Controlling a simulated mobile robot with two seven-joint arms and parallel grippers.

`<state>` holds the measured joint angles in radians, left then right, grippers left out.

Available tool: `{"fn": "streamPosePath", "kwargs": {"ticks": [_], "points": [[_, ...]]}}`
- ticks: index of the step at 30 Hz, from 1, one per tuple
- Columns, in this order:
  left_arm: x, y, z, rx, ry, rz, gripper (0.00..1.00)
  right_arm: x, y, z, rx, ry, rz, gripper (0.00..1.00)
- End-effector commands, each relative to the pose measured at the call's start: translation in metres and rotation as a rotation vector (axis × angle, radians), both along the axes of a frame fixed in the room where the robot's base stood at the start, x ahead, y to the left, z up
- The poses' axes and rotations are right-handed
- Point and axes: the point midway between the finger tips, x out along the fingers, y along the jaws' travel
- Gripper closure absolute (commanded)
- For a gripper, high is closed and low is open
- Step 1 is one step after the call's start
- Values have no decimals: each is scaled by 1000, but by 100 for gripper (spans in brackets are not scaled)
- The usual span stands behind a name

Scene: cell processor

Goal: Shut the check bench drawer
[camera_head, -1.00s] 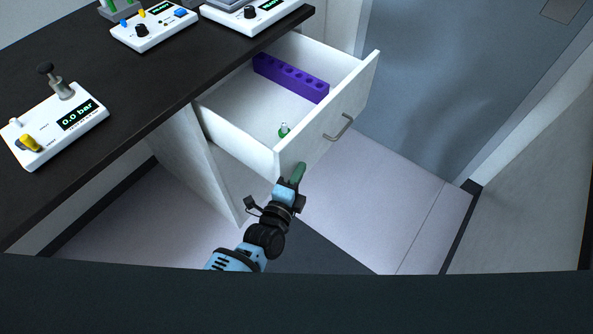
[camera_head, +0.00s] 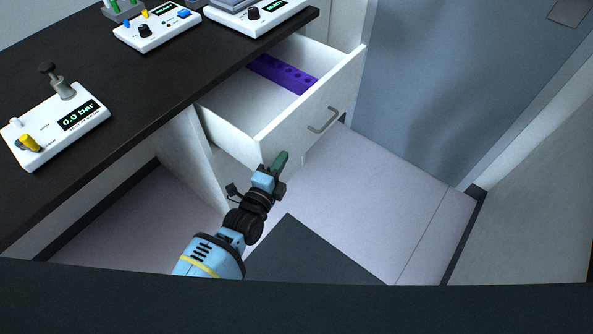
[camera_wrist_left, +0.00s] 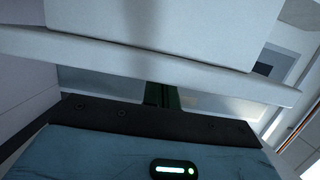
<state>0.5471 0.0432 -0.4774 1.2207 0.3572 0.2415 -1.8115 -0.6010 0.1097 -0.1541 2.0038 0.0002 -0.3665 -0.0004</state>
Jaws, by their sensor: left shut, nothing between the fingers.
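The white check bench drawer (camera_head: 232,105) stands partly open under the black bench top in the head view. Its front panel (camera_head: 313,103) has a grey bar handle (camera_head: 324,120). A purple rack (camera_head: 284,73) lies inside toward the far side. My left gripper (camera_head: 280,161) is shut and empty, with its green fingertips at the near lower corner of the drawer front. In the left wrist view the fingers (camera_wrist_left: 162,95) reach up to the pale drawer front (camera_wrist_left: 150,56); whether they touch cannot be told for sure. My right gripper is not in view.
The black bench top (camera_head: 130,80) carries a pressure device (camera_head: 58,122) reading 0.0 bar and two white control boxes (camera_head: 156,27) at the back. A blue-grey door (camera_head: 440,90) stands right of the drawer. The floor (camera_head: 370,190) in front is clear, with a dark mat (camera_head: 315,255).

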Motion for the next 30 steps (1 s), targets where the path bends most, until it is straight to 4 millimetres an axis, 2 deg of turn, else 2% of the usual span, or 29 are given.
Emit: {"fn": "streamPosePath", "kwargs": {"ticks": [1,6,15,24,30], "points": [[9,14,-3,6,-3,3,100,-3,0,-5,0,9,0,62],[37,52,-4,7,-1,3,100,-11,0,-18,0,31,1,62],[78,110,-6,5,2,2,100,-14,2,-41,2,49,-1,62],[102,141,-3,3,1,1,100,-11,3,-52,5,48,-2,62],[107,147,-1,0,0,1,100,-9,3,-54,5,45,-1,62]]}}
